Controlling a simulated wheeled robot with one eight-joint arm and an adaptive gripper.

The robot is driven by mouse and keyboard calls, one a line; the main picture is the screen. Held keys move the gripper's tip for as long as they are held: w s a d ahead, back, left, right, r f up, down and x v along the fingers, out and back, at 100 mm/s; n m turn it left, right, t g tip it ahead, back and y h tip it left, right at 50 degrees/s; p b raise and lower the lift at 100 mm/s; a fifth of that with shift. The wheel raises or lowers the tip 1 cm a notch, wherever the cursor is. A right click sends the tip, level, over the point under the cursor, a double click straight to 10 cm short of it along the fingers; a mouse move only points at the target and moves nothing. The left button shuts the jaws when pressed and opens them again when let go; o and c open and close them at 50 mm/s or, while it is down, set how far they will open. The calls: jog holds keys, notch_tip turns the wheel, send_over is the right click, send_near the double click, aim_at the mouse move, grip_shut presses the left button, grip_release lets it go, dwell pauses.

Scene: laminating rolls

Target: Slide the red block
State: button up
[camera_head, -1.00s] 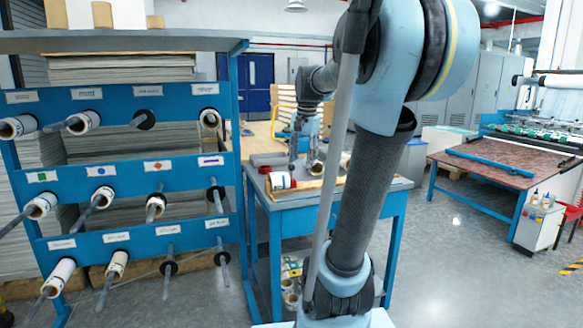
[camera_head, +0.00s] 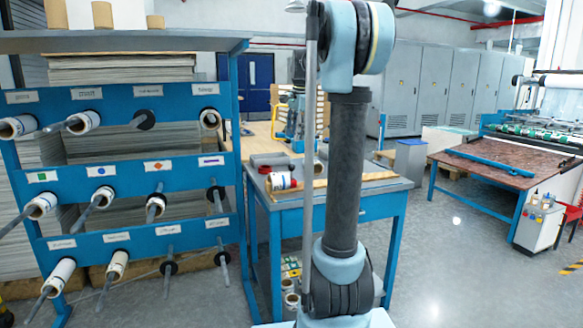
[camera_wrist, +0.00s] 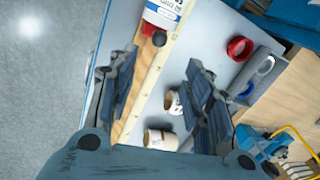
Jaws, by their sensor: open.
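A small red ring-shaped object (camera_wrist: 240,48) lies on the grey table top in the wrist view, right of and beyond my right finger; a bit of red (camera_head: 265,169) also shows at the table's back left in the head view. My gripper (camera_wrist: 161,58) is open and empty above the table, its two dark fingers spread wide. In the head view my arm hides the gripper.
The blue-framed table (camera_head: 340,208) carries a white roll with a red label (camera_wrist: 165,12), small white rolls (camera_wrist: 160,139) and a grey holder (camera_wrist: 262,76). A blue rack (camera_head: 130,172) with rolls on rods stands left. Open floor (camera_head: 450,235) lies right.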

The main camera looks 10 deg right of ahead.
jog(key=f, duration=0.4)
jog(key=w+f, duration=0.1)
jog(key=f, duration=0.4)
jog(key=w+a+f, duration=0.1)
jog(key=f, duration=0.4)
jog(key=shift+w+f, duration=0.25)
grip_shut()
